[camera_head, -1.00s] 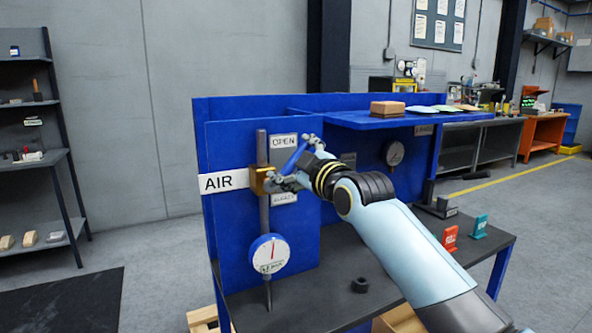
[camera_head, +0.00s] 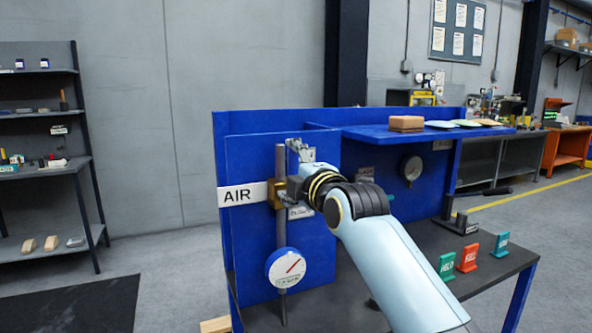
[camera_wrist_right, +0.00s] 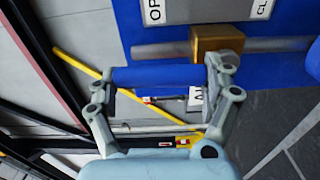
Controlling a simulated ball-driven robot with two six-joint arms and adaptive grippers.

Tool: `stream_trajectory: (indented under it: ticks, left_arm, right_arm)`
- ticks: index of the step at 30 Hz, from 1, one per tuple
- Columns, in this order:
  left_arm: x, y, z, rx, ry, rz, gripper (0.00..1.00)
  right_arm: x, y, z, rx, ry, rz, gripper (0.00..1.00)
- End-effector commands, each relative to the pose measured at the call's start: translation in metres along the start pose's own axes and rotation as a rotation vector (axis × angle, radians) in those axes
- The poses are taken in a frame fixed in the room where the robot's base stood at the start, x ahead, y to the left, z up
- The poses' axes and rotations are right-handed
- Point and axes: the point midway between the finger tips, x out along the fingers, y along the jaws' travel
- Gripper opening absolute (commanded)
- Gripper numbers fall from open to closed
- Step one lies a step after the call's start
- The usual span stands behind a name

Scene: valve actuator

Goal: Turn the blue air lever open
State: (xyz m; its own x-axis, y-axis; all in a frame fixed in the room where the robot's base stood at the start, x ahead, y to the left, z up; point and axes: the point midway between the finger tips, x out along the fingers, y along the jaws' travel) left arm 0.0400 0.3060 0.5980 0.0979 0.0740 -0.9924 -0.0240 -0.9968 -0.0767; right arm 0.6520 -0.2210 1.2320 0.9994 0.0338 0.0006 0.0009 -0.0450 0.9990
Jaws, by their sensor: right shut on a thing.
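My right gripper (camera_head: 297,180) is at the valve on the blue panel, by the white AIR label (camera_head: 242,194). In the right wrist view its fingers (camera_wrist_right: 163,82) are shut on the blue air lever (camera_wrist_right: 160,77), which lies along the pipe, toward the OPEN plate's side. The brass valve body (camera_wrist_right: 217,42) sits on the grey pipe (camera_wrist_right: 163,50). In the head view the gripper hides the lever, and the OPEN plate is partly covered. The round gauge (camera_head: 287,267) below has its red needle tilted to the upper right. My left gripper is not in view.
A blue shelf (camera_head: 375,133) with a brown block (camera_head: 407,123) juts out right of the valve, above my right arm. Small green and red tags (camera_head: 467,257) stand on the dark bench top (camera_head: 500,262). A second gauge (camera_head: 412,168) is on the back panel.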

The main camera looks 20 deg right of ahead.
Motion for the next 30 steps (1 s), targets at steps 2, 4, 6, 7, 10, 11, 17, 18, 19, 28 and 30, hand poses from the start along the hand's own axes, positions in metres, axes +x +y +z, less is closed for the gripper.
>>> stream_trajectory:
  ticks: [2, 4, 6, 7, 10, 11, 17, 18, 19, 28, 30]
  left_arm:
    - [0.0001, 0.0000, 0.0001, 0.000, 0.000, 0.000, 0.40]
    - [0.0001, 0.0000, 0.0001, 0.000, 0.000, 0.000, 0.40]
    - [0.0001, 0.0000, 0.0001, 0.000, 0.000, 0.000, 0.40]
    - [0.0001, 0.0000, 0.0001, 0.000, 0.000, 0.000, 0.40]
    - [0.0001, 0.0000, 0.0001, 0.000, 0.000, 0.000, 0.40]
    - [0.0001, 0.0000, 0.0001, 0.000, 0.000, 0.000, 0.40]
    - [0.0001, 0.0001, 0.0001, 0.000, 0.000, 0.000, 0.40]
    - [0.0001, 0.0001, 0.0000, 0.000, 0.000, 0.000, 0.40]
    - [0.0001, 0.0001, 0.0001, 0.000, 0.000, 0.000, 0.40]
    - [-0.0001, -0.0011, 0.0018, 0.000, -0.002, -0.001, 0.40]
    - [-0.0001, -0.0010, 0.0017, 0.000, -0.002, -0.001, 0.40]
  right_arm:
    - [-0.0007, -0.0053, -0.0012, -0.008, 0.001, -0.011, 0.25]
    - [-0.0007, -0.0055, -0.0016, -0.014, 0.001, -0.011, 0.25]
    - [-0.0007, -0.0057, -0.0018, -0.017, 0.001, -0.011, 0.25]
    - [-0.0007, -0.0058, -0.0018, -0.018, 0.001, -0.011, 0.25]
    - [-0.0008, -0.0060, -0.0018, -0.018, 0.001, -0.012, 0.25]
    - [-0.0008, -0.0060, -0.0018, -0.017, 0.001, -0.012, 0.25]
    - [-0.0008, -0.0063, -0.0017, -0.016, 0.001, -0.012, 0.89]
    - [-0.0007, -0.0060, -0.0017, -0.016, 0.001, -0.012, 0.95]
    - [-0.0007, -0.0057, -0.0016, -0.016, 0.001, -0.011, 0.98]
    - [-0.0015, -0.0027, -0.0015, -0.017, 0.000, -0.005, 1.00]
    - [-0.0062, -0.0027, -0.0014, -0.017, 0.000, -0.004, 1.00]
